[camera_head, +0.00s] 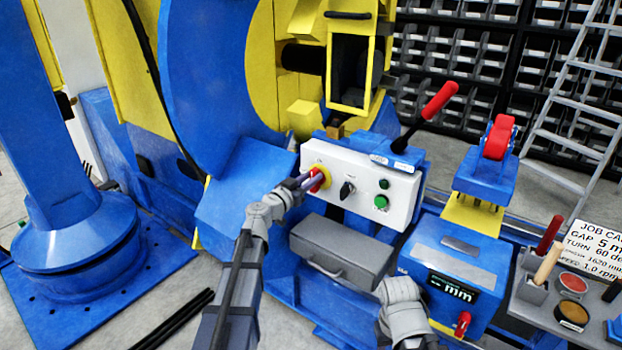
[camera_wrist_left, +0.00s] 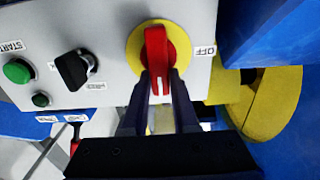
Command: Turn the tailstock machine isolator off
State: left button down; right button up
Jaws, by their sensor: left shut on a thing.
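The isolator is a red rotary handle (camera_head: 317,181) on a round yellow plate (camera_head: 325,171), at the left end of a white control panel (camera_head: 345,160). In the left wrist view the red handle (camera_wrist_left: 155,50) stands upright in the picture, its white mark toward my gripper. An OFF label (camera_wrist_left: 205,50) sits right of the yellow plate (camera_wrist_left: 134,46). My left gripper (camera_wrist_left: 158,92) is shut on the handle, a finger on each side. In the head view my left gripper (camera_head: 306,183) reaches the handle from the lower left. My right gripper's fingers do not show.
A black selector (camera_head: 346,190) and green buttons (camera_head: 381,202) sit right of the isolator. A red-gripped lever (camera_head: 439,101) rises behind the panel. A grey drawer box (camera_head: 342,253) is below it. The large blue disc (camera_head: 210,70) stands left.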

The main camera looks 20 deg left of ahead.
pick_arm(q)
jog(key=shift+n, duration=0.3)
jog(key=n, duration=0.3)
jog(key=shift+w+a+f+n, duration=0.1)
jog(key=shift+w+a+n, duration=0.05)
jog(key=shift+a+n, duration=0.2)
jog(key=shift+w+a+f+n+b, duration=0.1)
jog(key=shift+a+f+n+b, duration=0.2)
jog(key=shift+n, duration=1.95)
jog(key=shift+w+a+f+n+b, duration=0.1)
jog(key=shift+f+n+b, duration=0.25)
jog(key=shift+n, duration=1.9)
jog(key=shift+a+f+n+b, duration=0.25)
jog(key=shift+n+b, duration=0.1)
jog(key=shift+n, duration=1.9)
jog(key=c, duration=0.7)
grip_release()
